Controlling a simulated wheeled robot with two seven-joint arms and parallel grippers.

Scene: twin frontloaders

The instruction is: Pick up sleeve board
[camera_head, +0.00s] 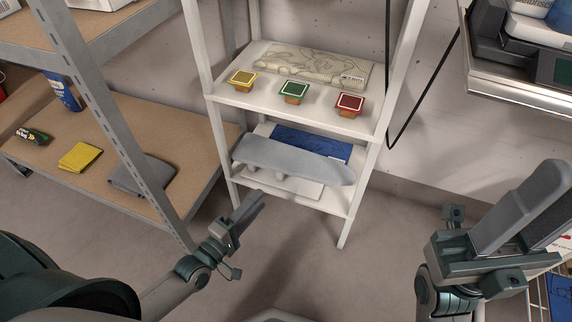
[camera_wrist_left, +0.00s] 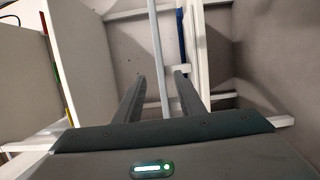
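The sleeve board (camera_head: 290,161) is a long grey padded board with a rounded right end. It lies level on a white base on the lower shelf of the white rack. My left gripper (camera_head: 257,203) is in front of and below its left part, apart from it. In the left wrist view, the left fingers (camera_wrist_left: 161,85) are spread with nothing gripped. A thin pale bar, apparently the sleeve board (camera_wrist_left: 158,45) seen edge-on, shows beyond the gap between them. My right gripper (camera_head: 530,205) is at the right, far from the board; its finger gap is unclear.
The rack's upper shelf (camera_head: 290,118) holds yellow, green and red boxes and a patterned packet. A blue item (camera_head: 312,142) lies behind the board. Rack posts (camera_head: 362,180) flank the lower shelf. A brown shelving unit (camera_head: 120,185) stands at the left. The floor in front is clear.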

